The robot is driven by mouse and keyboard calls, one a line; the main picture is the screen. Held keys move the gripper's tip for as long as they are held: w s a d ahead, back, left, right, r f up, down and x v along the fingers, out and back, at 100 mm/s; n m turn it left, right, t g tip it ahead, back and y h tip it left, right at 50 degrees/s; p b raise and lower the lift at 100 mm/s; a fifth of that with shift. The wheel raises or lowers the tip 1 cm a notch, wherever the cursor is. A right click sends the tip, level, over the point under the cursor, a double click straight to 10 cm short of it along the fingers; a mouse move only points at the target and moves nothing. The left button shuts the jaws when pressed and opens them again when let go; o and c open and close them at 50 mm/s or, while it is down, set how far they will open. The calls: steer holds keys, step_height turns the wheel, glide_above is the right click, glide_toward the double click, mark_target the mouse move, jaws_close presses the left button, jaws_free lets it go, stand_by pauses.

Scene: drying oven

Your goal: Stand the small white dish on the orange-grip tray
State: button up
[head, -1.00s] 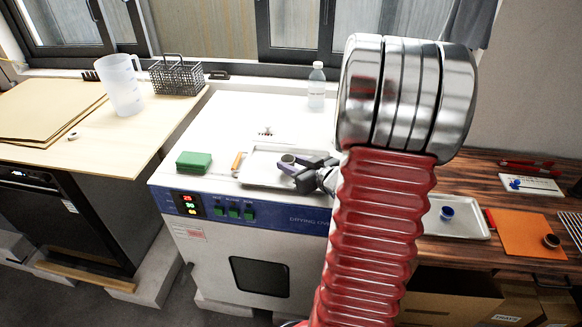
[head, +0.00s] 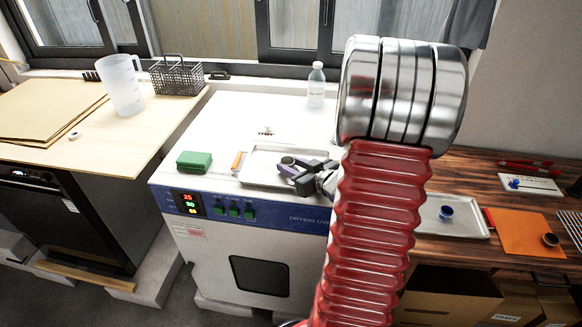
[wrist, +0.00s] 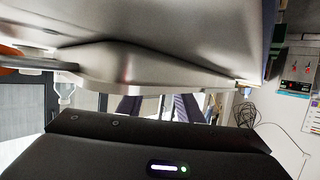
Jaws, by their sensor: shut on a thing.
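The orange-grip tray (head: 258,177), pale and shallow, lies on top of the drying oven, with its orange grip (head: 237,161) at its left end. The small white dish (head: 287,160) shows as a small round rim with a dark inside, at the tray's right part. My gripper (head: 299,167) is shut on the dish, low over the tray. I cannot tell whether the dish touches the tray. The wrist view shows the tray's side (wrist: 130,65) close up, with the dish not discernible. My arm hides the area right of the gripper.
A green block (head: 194,162) sits left of the tray on the oven (head: 225,125). A clear bottle (head: 316,88) stands behind. On the wooden bench at right are a red-grip tray (head: 470,228) with a blue dish (head: 446,212) and an orange mat (head: 520,235).

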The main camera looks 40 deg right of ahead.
steer(key=o, duration=1)
steer(key=shift+s+a+f, duration=0.1)
steer(key=shift+s+f, duration=0.15)
steer(key=shift+f, duration=0.6)
steer(key=shift+r, duration=0.55)
steer(key=v, duration=1.1)
steer(key=shift+s+r, duration=0.2)
steer(key=shift+r, duration=0.25)
steer(key=shift+w+d, duration=0.1)
steer(key=shift+d, duration=0.1)
